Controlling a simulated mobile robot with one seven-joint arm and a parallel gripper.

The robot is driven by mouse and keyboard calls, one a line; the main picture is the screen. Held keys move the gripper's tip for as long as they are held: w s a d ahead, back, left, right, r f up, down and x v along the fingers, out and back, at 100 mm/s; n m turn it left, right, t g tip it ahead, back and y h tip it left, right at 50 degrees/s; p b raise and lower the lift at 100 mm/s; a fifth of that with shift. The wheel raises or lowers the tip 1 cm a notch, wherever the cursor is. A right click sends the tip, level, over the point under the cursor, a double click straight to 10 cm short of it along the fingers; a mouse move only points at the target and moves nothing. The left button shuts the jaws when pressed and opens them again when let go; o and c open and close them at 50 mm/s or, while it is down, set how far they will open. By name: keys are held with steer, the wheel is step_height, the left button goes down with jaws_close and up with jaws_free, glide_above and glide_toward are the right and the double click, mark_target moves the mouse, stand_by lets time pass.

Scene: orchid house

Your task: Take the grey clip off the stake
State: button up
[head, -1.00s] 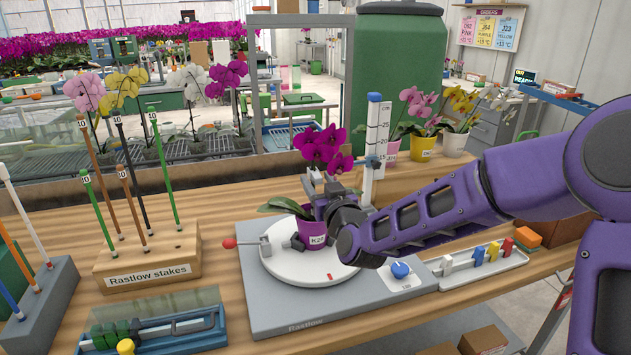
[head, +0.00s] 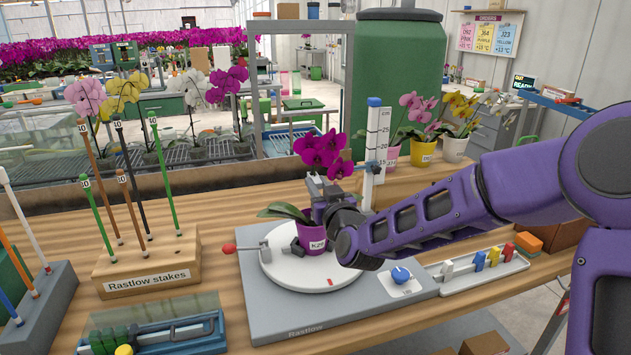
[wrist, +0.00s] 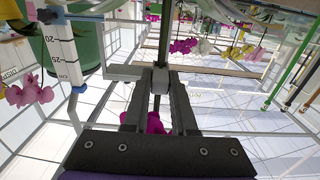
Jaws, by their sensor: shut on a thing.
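My gripper (head: 322,190) is at the magenta orchid (head: 322,152), just below its flowers. In the wrist view its two fingers (wrist: 160,85) are shut on the small grey clip (wrist: 160,79). A dark stake (wrist: 164,35) runs through the picture at the clip, and the clip appears to be still at the stake. Whether the clip is open around it cannot be told. The orchid stands in a purple pot (head: 313,240) on a white turntable (head: 290,275). In the head view my gripper and wrist hide the clip and most of the stake.
A white height gauge (head: 377,145) stands close behind my gripper. A tray (head: 460,285) with coloured clips lies at the right. A wooden block (head: 130,284) of stakes stands at the left. A red-tipped lever (head: 229,249) sticks out left of the turntable. More potted orchids (head: 424,150) stand behind.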

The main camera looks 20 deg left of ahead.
jaws_close()
steer(key=shift+s+f, duration=0.1)
steer(key=v, duration=1.2)
steer(key=shift+d, duration=0.2)
stand_by(2.8)
steer(key=shift+s+d, duration=0.1)
steer(key=shift+s, duration=0.2)
